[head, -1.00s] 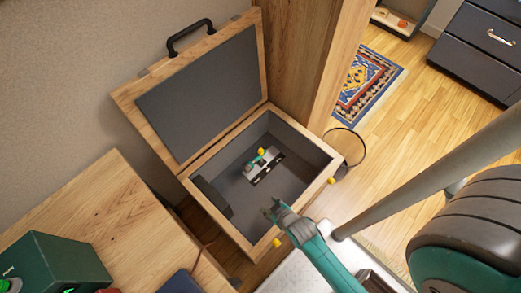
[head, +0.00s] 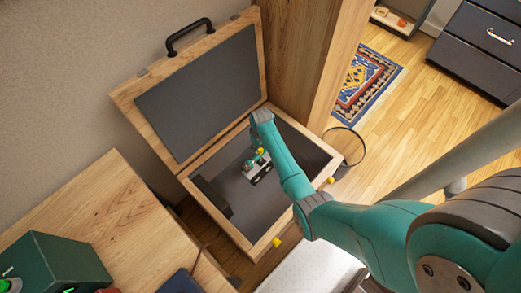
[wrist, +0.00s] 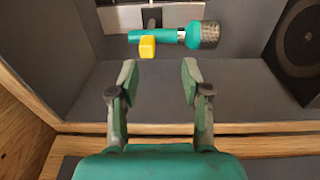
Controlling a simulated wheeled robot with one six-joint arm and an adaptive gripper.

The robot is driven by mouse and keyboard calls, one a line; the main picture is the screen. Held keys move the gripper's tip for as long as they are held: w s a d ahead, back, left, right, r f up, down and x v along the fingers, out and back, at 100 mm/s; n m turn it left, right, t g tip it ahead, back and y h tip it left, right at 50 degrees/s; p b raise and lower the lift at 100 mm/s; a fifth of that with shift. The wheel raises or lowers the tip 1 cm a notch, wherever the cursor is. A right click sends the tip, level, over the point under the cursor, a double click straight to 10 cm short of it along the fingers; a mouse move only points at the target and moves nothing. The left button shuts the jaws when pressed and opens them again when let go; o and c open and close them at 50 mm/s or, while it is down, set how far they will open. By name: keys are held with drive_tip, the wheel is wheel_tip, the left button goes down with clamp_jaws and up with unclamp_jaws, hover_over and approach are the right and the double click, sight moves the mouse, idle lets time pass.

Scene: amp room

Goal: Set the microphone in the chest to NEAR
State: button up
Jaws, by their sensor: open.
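The open wooden chest (head: 253,246) has a dark lined inside. In it the teal microphone (head: 251,164) with a yellow knob (head: 260,151) sits on a light plate with a dark slot (head: 262,174). In the wrist view the microphone (wrist: 165,35) lies sideways, its grey mesh head to the right, and the yellow piece (wrist: 147,46) hangs at its left part. My gripper (wrist: 160,75) is open and empty, its fingertips just short of the microphone. In the head view my arm covers part of the chest. Any NEAR lettering cannot be read.
The chest's raised lid (head: 205,95) leans back against the wall. A dark speaker (wrist: 298,45) stands inside the chest at the right of the wrist view. A wooden table (head: 110,205) with a green box (head: 55,264) is at left. A wooden post (head: 300,60) rises behind the chest.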

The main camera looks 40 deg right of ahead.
sight(260, 149)
drive_tip(key=shift+g, duration=0.4)
drive_tip(key=shift+w+d+f, duration=0.3)
drive_tip(key=shift+d+f, duration=0.05)
drive_tip(key=shift+f, duration=1.1)
drive_tip(key=shift+w+d+f, duration=0.3)
drive_tip(key=shift+d+f, duration=0.1)
drive_tip(key=shift+f, duration=1)
drive_tip(key=shift+w+d+f, duration=0.3)
drive_tip(key=shift+d+f, duration=0.05)
drive_tip(key=shift+f, duration=1.1)
drive_tip(key=shift+c, duration=0.3)
clamp_jaws()
